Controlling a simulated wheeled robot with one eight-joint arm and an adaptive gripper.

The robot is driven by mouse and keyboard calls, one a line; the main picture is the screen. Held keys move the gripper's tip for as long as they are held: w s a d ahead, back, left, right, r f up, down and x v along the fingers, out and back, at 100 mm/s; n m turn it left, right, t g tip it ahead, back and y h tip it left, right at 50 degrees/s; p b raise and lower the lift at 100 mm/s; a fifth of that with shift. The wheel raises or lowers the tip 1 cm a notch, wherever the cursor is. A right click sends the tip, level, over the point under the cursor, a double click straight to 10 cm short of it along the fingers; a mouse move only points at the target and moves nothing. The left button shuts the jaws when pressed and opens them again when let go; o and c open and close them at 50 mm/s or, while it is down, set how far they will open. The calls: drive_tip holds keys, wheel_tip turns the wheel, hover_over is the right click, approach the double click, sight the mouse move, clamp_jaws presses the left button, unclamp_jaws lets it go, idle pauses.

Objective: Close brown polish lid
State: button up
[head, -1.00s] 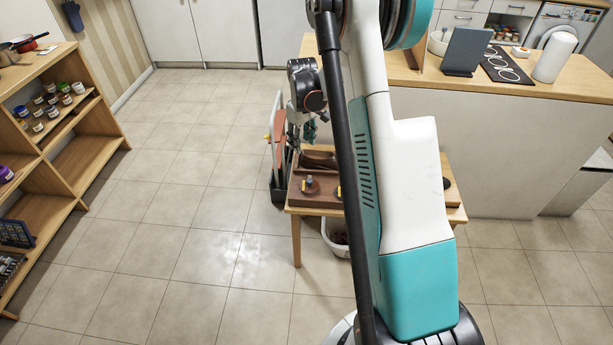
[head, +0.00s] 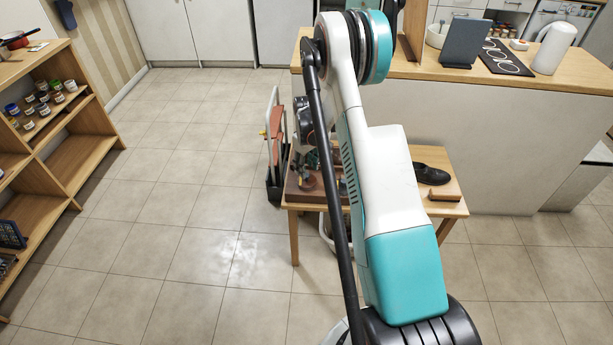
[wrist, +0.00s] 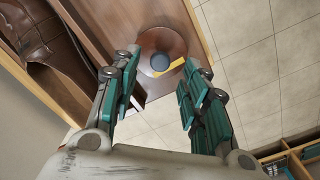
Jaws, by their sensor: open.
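A round brown disc with a blue-grey knob and a yellow tab (wrist: 176,48) lies below my gripper in the wrist view; I take it for the brown polish lid, and cannot tell how far it is open. It sits on a brown wooden board or tray (wrist: 190,14), near its edge. My gripper (wrist: 162,88) is open and empty, its teal fingers on either side of the disc in the picture, seemingly apart from it. In the head view a brown disc (head: 308,184) shows at the tray's left end; my arm hides most of the tray and gripper.
A brown leather shoe (wrist: 32,45) lies at the left in the wrist view. On the small table (head: 446,210) are a black shoe (head: 432,174) and a wooden block-like brush (head: 445,194). A rack (head: 275,150) stands at the table's left. Open tiled floor lies further left.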

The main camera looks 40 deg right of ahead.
sight(307, 176)
drive_tip(key=shift+f+b, duration=0.45)
drive_tip(key=shift+f, duration=1.25)
clamp_jaws()
drive_tip(key=shift+w+a+m, duration=0.1)
drive_tip(key=shift+m, duration=0.3)
unclamp_jaws()
drive_tip(key=shift+r, duration=0.1)
